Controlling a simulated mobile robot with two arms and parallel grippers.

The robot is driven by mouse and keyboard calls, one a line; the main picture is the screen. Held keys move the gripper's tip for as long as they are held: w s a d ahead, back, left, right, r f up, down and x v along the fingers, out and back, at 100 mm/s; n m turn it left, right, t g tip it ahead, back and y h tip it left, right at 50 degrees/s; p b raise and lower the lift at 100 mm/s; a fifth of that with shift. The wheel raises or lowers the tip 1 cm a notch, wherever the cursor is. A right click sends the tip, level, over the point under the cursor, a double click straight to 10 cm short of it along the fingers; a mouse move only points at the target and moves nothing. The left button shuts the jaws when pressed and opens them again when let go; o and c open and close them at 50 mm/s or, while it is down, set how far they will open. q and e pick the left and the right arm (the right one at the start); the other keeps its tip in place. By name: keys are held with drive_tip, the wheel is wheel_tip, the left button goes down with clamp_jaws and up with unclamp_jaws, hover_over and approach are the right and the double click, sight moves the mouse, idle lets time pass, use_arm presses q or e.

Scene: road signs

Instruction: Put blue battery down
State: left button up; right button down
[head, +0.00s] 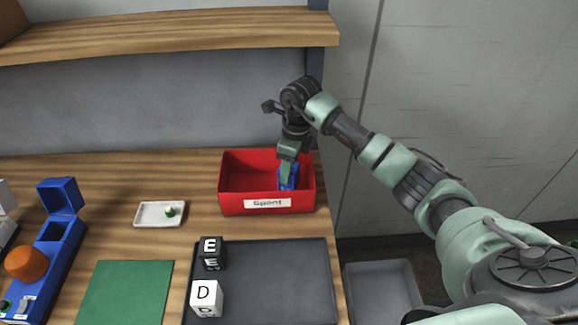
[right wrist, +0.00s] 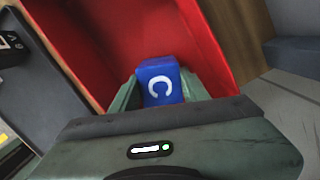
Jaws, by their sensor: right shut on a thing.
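The blue battery (head: 288,177) is a blue block; in the right wrist view its top face (right wrist: 160,82) carries a white letter C. My right gripper (head: 287,172) reaches down into the red bin (head: 267,205) labelled "Spent" and is shut on the battery, with a finger on each side of it in the right wrist view (right wrist: 160,90). The battery is inside the bin walls, at the right side. Whether it touches the bin floor I cannot tell. My left gripper is not in view.
A dark tray (head: 290,285) holds a black E block (head: 211,253) and a white D block (head: 207,298). A wooden shelf (head: 170,35) hangs above.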

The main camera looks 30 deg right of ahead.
drive_tip(key=shift+f+p, duration=0.3)
drive_tip(key=shift+f, duration=0.4)
drive_tip(key=shift+f, duration=0.2)
drive_tip(key=c, duration=0.7)
unclamp_jaws()
